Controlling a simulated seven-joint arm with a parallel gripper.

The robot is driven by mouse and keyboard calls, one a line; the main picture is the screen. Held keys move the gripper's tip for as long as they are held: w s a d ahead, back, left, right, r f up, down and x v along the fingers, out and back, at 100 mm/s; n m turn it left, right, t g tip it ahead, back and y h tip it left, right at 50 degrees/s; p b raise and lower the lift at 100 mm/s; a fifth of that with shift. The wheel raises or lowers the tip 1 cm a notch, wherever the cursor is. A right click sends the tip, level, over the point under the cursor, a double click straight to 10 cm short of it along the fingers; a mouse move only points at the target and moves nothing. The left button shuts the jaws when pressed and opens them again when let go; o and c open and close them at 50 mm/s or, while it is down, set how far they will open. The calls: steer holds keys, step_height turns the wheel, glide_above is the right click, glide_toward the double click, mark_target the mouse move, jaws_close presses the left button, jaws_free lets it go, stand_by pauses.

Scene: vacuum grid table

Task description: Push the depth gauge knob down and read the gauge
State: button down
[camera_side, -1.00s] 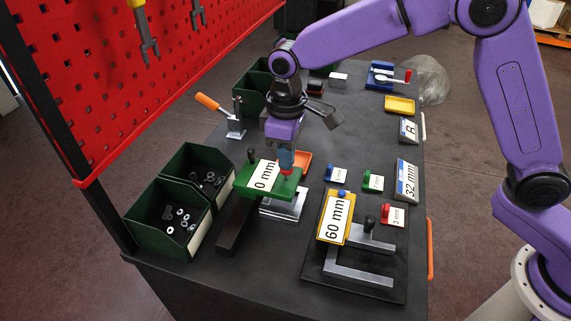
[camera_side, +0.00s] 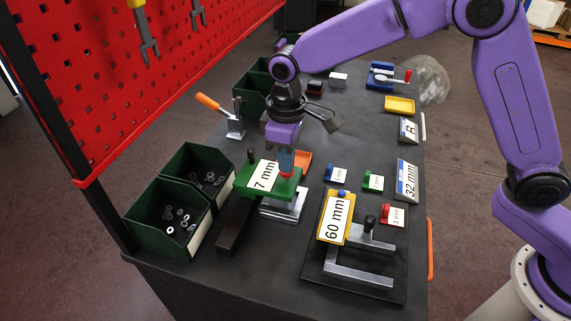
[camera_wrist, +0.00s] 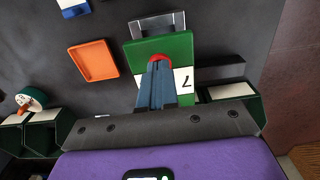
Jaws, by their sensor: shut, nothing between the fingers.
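The green depth gauge (camera_side: 257,186) stands on a metal block, and its white label reads 7 mm in the side view. It also shows in the wrist view (camera_wrist: 181,46), where a 7 is visible on the label. The red knob (camera_side: 285,173) is on the gauge's right part. It also shows in the wrist view as a red rim (camera_wrist: 160,58), mostly hidden behind the fingers. My gripper (camera_side: 287,164) is shut and empty, pointing down, with its fingertips on top of the red knob. In the wrist view its closed fingers (camera_wrist: 158,75) cover the knob.
A yellow gauge (camera_side: 334,215) labelled 60 mm stands to the right. Green bins (camera_side: 168,212) with nuts and washers are on the left. An orange tray (camera_side: 304,160) lies just behind the gauge. Small blue, green and red labelled blocks stand on the right.

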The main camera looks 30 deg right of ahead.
steer(key=shift+r, duration=3.5)
steer(key=s+d+f+n, duration=0.1)
steer(key=s+d, duration=1.1)
steer(key=s, duration=0.2)
steer(key=s+d+f+n, duration=0.2)
steer(key=s+d, duration=0.9)
steer(key=s, duration=0.3)
steer(key=shift+s+d+n, duration=0.15)
steer(key=shift+d+n, duration=0.15)
steer(key=shift+d, duration=0.05)
